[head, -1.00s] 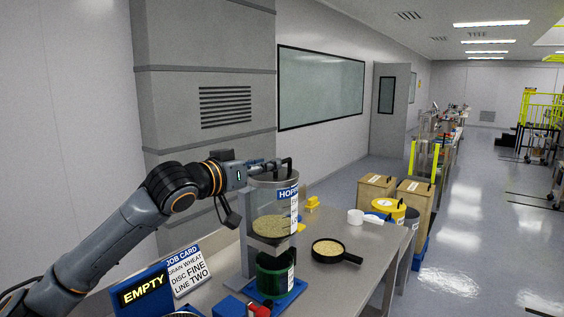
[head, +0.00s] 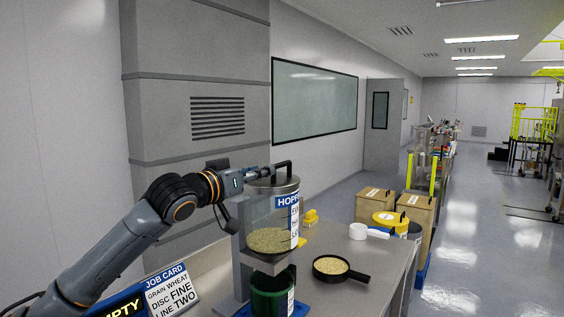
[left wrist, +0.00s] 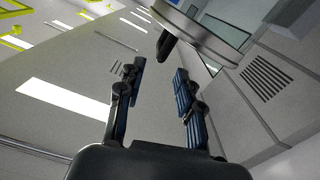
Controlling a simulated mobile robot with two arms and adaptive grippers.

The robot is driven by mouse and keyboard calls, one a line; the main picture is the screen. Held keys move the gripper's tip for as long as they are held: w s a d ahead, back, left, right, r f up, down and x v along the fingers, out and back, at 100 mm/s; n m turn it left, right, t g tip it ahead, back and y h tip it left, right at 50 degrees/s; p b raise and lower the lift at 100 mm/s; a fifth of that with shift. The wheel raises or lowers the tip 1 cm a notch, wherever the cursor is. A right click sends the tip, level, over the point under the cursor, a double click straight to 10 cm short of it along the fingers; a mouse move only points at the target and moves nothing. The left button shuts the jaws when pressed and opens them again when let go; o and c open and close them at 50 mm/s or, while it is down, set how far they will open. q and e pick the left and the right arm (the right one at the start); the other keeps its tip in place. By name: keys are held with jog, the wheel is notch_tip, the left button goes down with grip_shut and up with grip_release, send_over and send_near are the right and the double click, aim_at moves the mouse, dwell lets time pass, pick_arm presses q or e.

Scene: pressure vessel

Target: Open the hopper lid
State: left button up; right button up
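The hopper (head: 270,225) is a clear cylinder part filled with grain, under a blue HOPPER label. Its grey metal lid (head: 270,186) sits on top and looks closed, with a black handle (head: 284,167) standing up from it. In the left wrist view the lid (left wrist: 205,32) is tilted in the picture, and its handle (left wrist: 167,46) lies just beyond the fingertips. My left gripper (head: 262,171) is over the lid, beside the handle. The left wrist view shows its fingers (left wrist: 156,72) apart with nothing between them. My right gripper is not in view.
A green container (head: 270,294) stands below the hopper. A black pan of grain (head: 333,266) and a white scoop (head: 360,231) are on the steel table (head: 365,268). A job card (head: 170,290) stands at the front left. Cardboard boxes (head: 374,203) stand beyond the table.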

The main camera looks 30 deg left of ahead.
aim_at(288, 163)
pick_arm(q)
jog(key=w+p, duration=0.1)
jog(key=w, duration=0.2)
jog(key=w+p, duration=0.1)
jog(key=w, duration=0.1)
jog(key=w+d+p, duration=0.1)
jog(key=w, duration=0.2)
jog(key=shift+w, duration=0.35)
jog(key=shift+w+d, duration=0.2)
jog(key=shift+w, duration=0.5)
jog(key=shift+f, duration=0.1)
grip_shut()
